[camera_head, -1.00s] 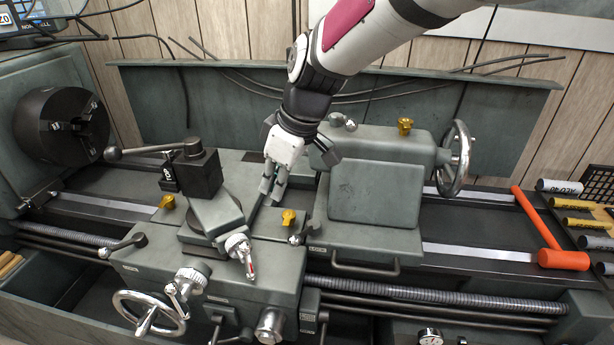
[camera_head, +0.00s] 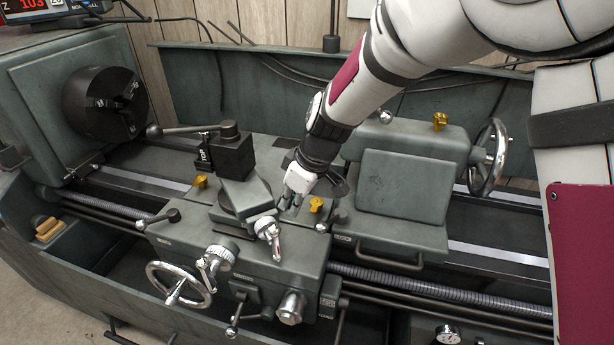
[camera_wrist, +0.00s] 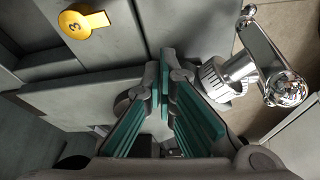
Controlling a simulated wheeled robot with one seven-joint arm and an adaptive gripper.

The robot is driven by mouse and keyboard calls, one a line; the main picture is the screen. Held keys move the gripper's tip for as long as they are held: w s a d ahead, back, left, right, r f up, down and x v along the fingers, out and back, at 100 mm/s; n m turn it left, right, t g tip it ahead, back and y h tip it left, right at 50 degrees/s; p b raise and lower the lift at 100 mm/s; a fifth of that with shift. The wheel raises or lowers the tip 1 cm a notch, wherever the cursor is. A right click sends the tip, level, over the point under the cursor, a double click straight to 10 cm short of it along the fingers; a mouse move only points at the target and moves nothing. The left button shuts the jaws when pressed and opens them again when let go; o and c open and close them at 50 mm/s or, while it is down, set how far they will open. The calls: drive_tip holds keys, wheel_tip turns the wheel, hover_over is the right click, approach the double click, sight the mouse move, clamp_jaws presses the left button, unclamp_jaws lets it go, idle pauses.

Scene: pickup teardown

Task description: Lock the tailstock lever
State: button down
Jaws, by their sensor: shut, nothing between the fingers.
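The grey tailstock (camera_head: 405,185) stands right of centre on the lathe bed, with a chrome handwheel (camera_head: 490,158) at its right end. A small lever with a shiny ball end (camera_head: 385,117) sits on top of its left part. I cannot tell its locked state. My gripper (camera_head: 287,203) is shut and empty. It points down over the carriage, left of the tailstock and apart from that lever. In the wrist view my teal-padded fingers (camera_wrist: 164,75) meet at the tips. The tailstock lever is not recognisable there.
The tool post (camera_head: 235,155) with its long handle stands just left of my gripper. A yellow tag (camera_head: 316,205) is close on its right. A chrome crank (camera_head: 268,230) juts out in front and fills the right of the wrist view (camera_wrist: 265,70). The chuck (camera_head: 108,103) is far left.

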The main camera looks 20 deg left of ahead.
sight(332, 221)
drive_tip(key=d, duration=0.3)
drive_tip(key=shift+s, duration=0.3)
drive_tip(key=shift+d+f+p, duration=0.15)
drive_tip(key=shift+d+p, duration=0.15)
drive_tip(key=shift+d, duration=0.15)
